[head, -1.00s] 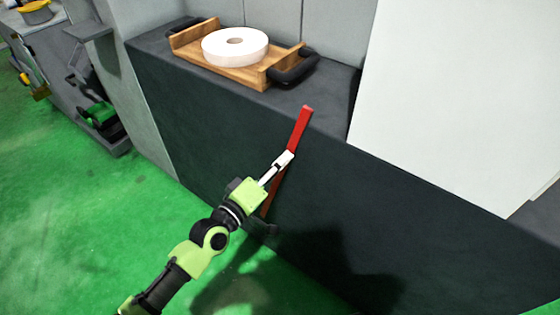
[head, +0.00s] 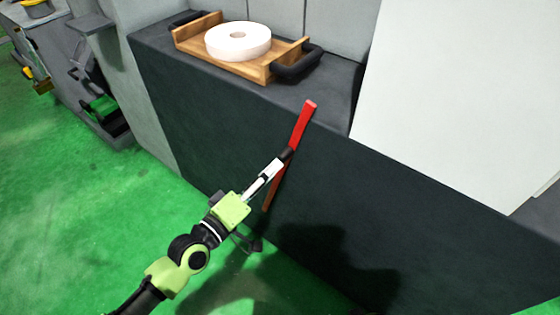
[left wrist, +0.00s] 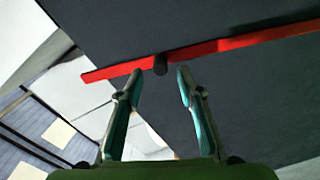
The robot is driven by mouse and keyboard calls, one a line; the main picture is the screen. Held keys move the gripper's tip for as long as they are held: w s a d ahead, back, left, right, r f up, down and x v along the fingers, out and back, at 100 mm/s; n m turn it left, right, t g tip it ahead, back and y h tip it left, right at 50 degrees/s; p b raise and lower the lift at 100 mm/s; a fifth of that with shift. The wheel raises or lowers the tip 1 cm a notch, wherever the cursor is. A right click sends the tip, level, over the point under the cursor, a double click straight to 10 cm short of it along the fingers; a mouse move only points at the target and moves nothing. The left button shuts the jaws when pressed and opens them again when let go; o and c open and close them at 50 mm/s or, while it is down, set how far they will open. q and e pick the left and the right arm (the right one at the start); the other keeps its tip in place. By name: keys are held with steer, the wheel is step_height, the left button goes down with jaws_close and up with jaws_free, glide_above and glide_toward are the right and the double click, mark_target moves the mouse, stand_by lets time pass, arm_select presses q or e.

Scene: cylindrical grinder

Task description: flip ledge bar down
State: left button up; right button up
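The ledge bar (head: 302,124) is a thin red bar on the dark front face of the ledge. It stands steeply tilted, its upper end rising to the ledge's top edge. A short black knob (head: 288,153) sticks out near its middle. My left gripper (head: 278,166) is just below and left of the knob. In the left wrist view the red bar (left wrist: 205,50) runs across beyond the fingertips. The black knob (left wrist: 160,65) shows between the open left fingers (left wrist: 158,75), with no clear contact. My right gripper is not in view.
The dark ledge (head: 200,110) carries a wooden tray (head: 262,72) with black handles and a white grinding wheel (head: 238,41). A large white panel (head: 450,100) stands at the right. Green floor (head: 90,220) is clear at the left.

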arm_select(q)
steer(key=v, duration=0.5)
steer(key=shift+s+a, duration=0.2)
steer(key=shift+s, duration=0.05)
steer(key=s+a+f+m+g+y+p, duration=0.2)
steer(key=a+f+y+p, duration=0.4)
steer(key=f, duration=0.6)
steer(key=s+a+f+m+g+y+p, duration=0.1)
steer(key=s+a+f+g+y+p, duration=0.15)
steer(key=a+f, duration=0.75)
steer(key=s+a+f+m+g+y+p, duration=0.2)
steer(key=s+f+g+p, duration=0.25)
steer(key=s+f, duration=1)
steer(key=s+f+m+g+p, duration=0.3)
steer(key=s+g, duration=0.1)
steer(key=s, duration=1.7)
steer(key=shift+s, duration=0.25)
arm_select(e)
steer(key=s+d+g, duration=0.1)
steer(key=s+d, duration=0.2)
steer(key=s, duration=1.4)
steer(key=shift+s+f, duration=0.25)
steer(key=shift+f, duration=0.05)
